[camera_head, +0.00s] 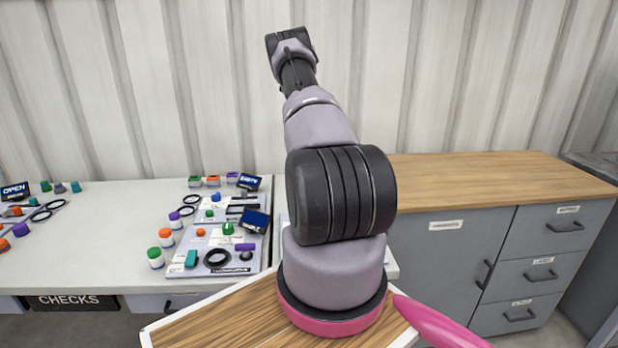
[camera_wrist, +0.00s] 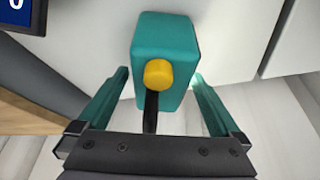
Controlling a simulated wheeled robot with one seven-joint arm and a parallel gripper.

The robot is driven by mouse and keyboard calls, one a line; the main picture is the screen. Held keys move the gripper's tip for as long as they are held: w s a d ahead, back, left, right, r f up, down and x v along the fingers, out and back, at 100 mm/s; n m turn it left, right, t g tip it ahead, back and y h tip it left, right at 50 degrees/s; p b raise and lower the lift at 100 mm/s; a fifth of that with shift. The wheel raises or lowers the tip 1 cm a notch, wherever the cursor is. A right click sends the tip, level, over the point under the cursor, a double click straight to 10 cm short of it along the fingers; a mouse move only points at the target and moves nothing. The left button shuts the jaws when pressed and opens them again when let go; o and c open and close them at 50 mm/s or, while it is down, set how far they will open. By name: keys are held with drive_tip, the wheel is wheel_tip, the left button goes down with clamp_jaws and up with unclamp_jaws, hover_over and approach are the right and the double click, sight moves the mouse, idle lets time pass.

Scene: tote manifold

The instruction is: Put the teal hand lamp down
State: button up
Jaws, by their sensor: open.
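The teal hand lamp (camera_wrist: 178,38) shows in the wrist view as a teal block with a yellow round knob (camera_wrist: 159,73) and a black bar below it. My gripper (camera_wrist: 160,76) is open. Its two teal fingers stand apart on either side of the lamp's lower part, with a visible gap on each side. A pale surface lies behind the lamp; I cannot tell whether the lamp rests on it. In the head view my arm rises in the middle, and I cannot make out the gripper or this lamp there.
In the head view, a pale bench (camera_head: 110,215) at left carries a panel (camera_head: 215,268) crowded with small coloured parts and dark signs. A wood-topped grey cabinet (camera_head: 480,170) stands at right. In the wrist view, a dark sign (camera_wrist: 18,14) sits at upper left.

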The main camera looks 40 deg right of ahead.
drive_tip(key=shift+w+d+f, duration=0.2)
drive_tip(key=shift+d+f, duration=0.05)
drive_tip(key=shift+f, duration=0.35)
clamp_jaws()
